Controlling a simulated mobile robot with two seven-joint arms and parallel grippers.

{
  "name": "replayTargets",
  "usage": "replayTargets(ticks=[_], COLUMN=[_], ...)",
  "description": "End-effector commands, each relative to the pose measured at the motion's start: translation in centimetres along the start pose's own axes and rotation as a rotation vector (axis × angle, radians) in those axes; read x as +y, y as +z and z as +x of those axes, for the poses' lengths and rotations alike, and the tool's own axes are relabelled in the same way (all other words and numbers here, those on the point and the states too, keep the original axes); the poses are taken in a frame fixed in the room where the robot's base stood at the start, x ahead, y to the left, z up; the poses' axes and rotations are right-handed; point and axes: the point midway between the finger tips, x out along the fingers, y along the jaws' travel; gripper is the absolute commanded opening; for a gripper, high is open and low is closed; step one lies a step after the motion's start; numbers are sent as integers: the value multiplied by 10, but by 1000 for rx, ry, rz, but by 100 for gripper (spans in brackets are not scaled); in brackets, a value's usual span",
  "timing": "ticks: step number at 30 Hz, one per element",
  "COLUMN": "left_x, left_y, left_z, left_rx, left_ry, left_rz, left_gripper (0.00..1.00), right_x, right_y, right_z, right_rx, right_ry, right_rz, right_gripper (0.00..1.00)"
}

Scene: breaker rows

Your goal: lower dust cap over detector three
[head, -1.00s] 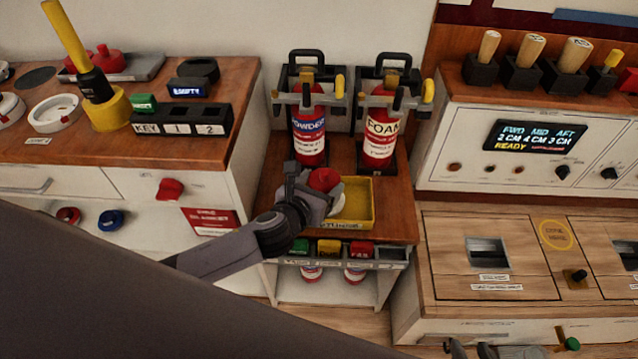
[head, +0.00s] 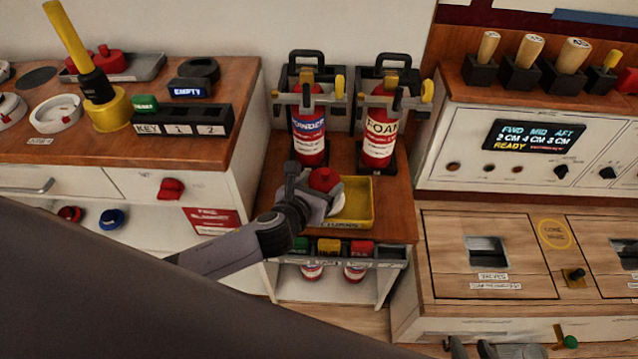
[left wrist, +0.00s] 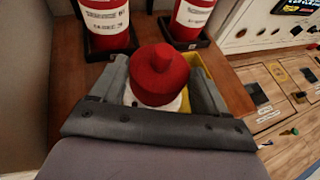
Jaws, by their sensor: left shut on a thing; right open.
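A red domed cap with a knob on top (head: 323,179) is between the fingers of my left gripper (head: 310,192), which is shut on it. In the left wrist view the red cap (left wrist: 158,74) stands upright between the two grey fingers (left wrist: 160,92). A white rim shows beneath the cap; I cannot tell whether they touch. Two more red caps sit on a grey tray (head: 150,67) on the left counter. White round detectors (head: 56,113) lie on that counter, with labels too small to read. My right gripper (head: 472,349) is open, partly in view at the bottom edge.
A yellow tray (head: 362,218) is directly beside the held cap. Red POWDER (head: 309,140) and FOAM (head: 379,135) extinguishers stand behind it. A yellow post (head: 67,38) and a key rack (head: 180,128) stand on the left counter. A control panel (head: 540,140) is at right.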

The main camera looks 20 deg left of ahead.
Motion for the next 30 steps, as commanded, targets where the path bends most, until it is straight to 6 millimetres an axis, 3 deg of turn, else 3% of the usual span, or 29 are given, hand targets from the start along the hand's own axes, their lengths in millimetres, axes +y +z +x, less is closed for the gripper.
replayTargets(ticks=[30], left_x=[0], left_y=[0], left_z=[0], left_rx=[0], left_ry=[0], left_rz=[0], left_gripper=[46], right_x=[1], right_y=[-5], right_z=[-3], right_rx=[0], right_ry=[2], right_rz=[0], right_gripper=[43])
